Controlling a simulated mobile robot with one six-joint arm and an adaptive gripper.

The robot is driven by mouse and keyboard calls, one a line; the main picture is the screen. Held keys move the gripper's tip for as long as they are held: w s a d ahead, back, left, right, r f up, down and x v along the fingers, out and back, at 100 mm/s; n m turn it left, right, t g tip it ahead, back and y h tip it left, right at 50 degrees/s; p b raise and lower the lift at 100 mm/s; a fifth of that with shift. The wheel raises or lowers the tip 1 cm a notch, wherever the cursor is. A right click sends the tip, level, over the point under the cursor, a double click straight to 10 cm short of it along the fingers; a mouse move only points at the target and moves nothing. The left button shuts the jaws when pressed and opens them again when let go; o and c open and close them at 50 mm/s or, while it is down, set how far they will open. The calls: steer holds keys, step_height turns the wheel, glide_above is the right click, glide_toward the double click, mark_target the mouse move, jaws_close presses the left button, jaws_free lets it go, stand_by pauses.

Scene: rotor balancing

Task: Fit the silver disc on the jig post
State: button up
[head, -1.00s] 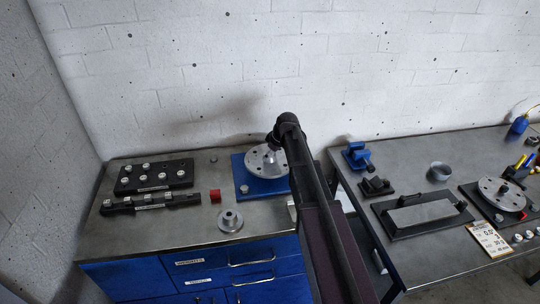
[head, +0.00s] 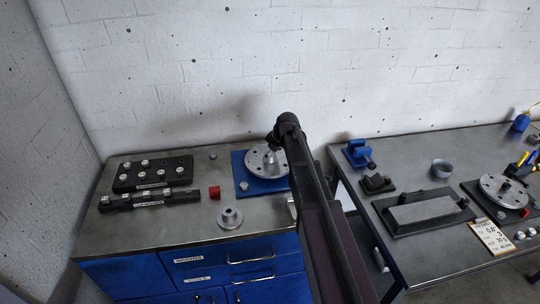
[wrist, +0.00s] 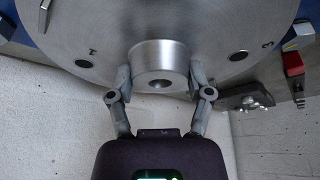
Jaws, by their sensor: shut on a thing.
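The silver disc (head: 259,164) is a round plate with holes around a raised hub, over the blue base plate (head: 243,186) on the left bench. My gripper (head: 271,149) comes down on it from above. In the wrist view, its two fingers close on the sides of the disc's hub (wrist: 159,58), and numbers show by the disc's holes. The jig post is hidden under the disc. I cannot tell whether the disc rests on the base plate or is slightly above it.
On the right bench, another silver disc (head: 492,185) sits near a flat grey plate (head: 424,210).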

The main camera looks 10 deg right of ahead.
steer(key=o, duration=1.3)
steer(key=shift+s, duration=0.1)
steer(key=shift+c, duration=0.3)
steer(key=shift+r+p, duration=3.05)
